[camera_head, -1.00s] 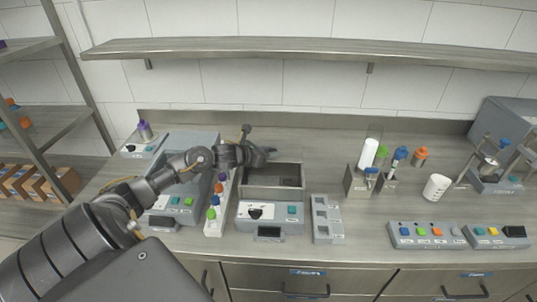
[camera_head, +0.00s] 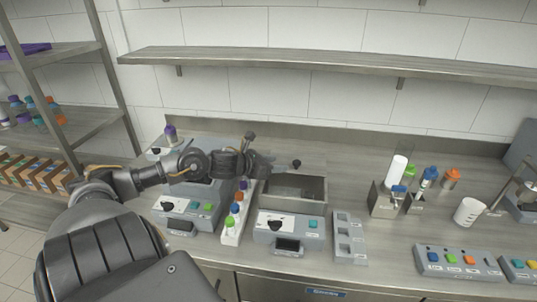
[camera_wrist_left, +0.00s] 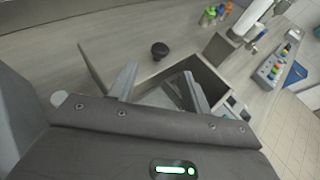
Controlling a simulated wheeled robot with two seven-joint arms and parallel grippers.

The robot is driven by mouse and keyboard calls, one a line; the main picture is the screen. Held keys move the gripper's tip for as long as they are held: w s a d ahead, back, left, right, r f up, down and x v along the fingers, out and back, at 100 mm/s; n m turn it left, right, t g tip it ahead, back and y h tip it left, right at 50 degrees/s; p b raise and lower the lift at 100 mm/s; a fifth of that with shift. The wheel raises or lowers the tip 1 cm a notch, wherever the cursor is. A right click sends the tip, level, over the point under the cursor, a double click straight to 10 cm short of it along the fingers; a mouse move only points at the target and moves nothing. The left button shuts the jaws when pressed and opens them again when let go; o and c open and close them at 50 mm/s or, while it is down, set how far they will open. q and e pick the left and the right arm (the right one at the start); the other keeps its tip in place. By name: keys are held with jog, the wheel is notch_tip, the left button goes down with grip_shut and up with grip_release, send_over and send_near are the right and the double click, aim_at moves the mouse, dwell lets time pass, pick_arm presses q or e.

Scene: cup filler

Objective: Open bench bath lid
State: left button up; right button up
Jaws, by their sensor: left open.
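The bench bath (camera_head: 291,226) is a grey box on the bench with a dial, a teal button and a small display on its front. Its top shows a rectangular opening, with the inside visible. A black knob (camera_head: 297,163) shows at its back edge; it also shows in the left wrist view (camera_wrist_left: 159,50). I cannot tell exactly how the lid panel lies. My left gripper (camera_head: 262,164) is at the bath's back left corner. In the left wrist view its fingers (camera_wrist_left: 160,90) are spread and empty, with the knob beyond them, apart. My right gripper is out of view.
A rack of coloured-cap bottles (camera_head: 233,218) stands left of the bath, and a grey slotted holder (camera_head: 349,238) stands to its right. Dispensers (camera_head: 393,178) and a white cup (camera_head: 468,211) stand further right. A shelf (camera_head: 330,62) runs along the wall above.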

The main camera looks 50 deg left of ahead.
pick_arm(q)
jog(key=shift+v, duration=1.35)
